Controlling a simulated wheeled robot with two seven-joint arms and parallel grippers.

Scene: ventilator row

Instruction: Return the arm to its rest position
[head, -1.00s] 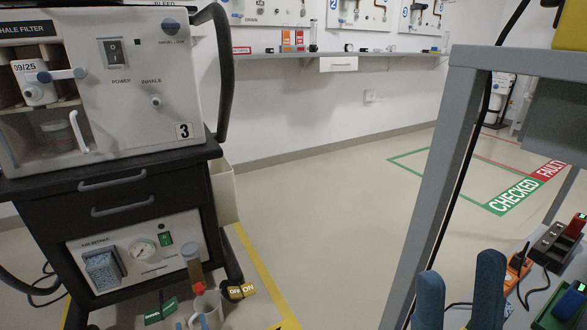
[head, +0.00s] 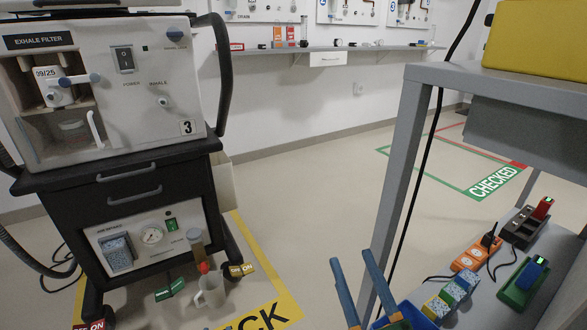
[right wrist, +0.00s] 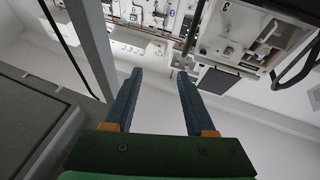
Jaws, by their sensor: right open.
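My right gripper (head: 352,262) shows at the bottom of the head view, left of the grey cart's post. Its two blue fingers stand apart with nothing between them. In the right wrist view the gripper (right wrist: 160,80) is also open and empty, with its fingers apart against the pale room. It does not appear to touch anything, though the gap to the cart post is hard to judge. My left gripper is not in view.
The ventilator (head: 115,85) stands on a black trolley (head: 120,195) at the left. A grey cart (head: 408,150) fills the right, with a yellow box (head: 540,48) on top and coloured devices on its lower shelf. Floor between is clear.

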